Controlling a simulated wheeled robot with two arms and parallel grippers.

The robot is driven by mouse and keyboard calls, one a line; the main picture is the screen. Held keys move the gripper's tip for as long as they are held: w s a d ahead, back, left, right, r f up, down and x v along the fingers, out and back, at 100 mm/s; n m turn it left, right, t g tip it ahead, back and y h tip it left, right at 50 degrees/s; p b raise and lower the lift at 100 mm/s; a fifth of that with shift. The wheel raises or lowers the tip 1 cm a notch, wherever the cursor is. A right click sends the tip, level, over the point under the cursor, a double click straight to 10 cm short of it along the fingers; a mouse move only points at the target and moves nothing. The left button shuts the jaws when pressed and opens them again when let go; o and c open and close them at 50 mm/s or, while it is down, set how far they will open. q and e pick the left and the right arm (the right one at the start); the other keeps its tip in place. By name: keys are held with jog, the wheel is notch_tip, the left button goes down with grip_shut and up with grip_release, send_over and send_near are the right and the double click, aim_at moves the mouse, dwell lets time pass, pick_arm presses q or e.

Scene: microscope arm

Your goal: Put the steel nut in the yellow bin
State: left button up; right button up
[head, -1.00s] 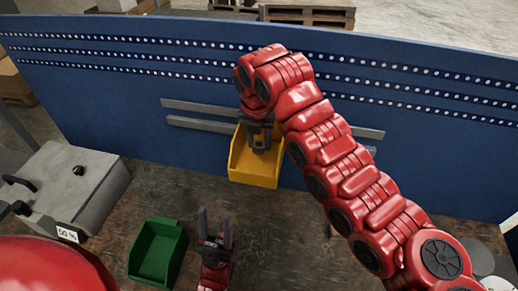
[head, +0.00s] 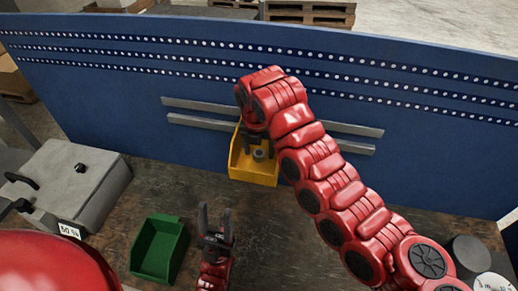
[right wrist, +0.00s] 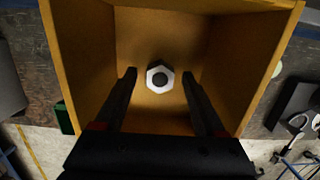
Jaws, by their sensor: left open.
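The yellow bin (head: 254,176) stands against the blue back panel, and its inside fills most of the right wrist view (right wrist: 222,122). The steel nut (right wrist: 160,77), hexagonal with a dark hole, is inside the bin; it also shows as a small grey shape in the head view (head: 259,155). My right gripper (right wrist: 159,75) is over the bin, its fingers open on both sides of the nut with a gap at each. I cannot tell whether the nut touches the bin floor. My left gripper (head: 215,209) is open and empty above the bench, beside the green bin.
A green bin (head: 158,249) is on the bench at left of centre. A grey metal box (head: 70,185) with black knobs stands at the left. Metal rails (head: 340,146) cross the panel behind the yellow bin. Round grey items (head: 470,252) lie at the right. Bench right of my left gripper is clear.

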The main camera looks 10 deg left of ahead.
aim_at(258, 157)
jog(key=shift+r, duration=0.15)
notch_tip(258, 157, up, 12)
jog(key=s, duration=0.2)
dwell(0.5)
jog(key=shift+f, duration=0.2)
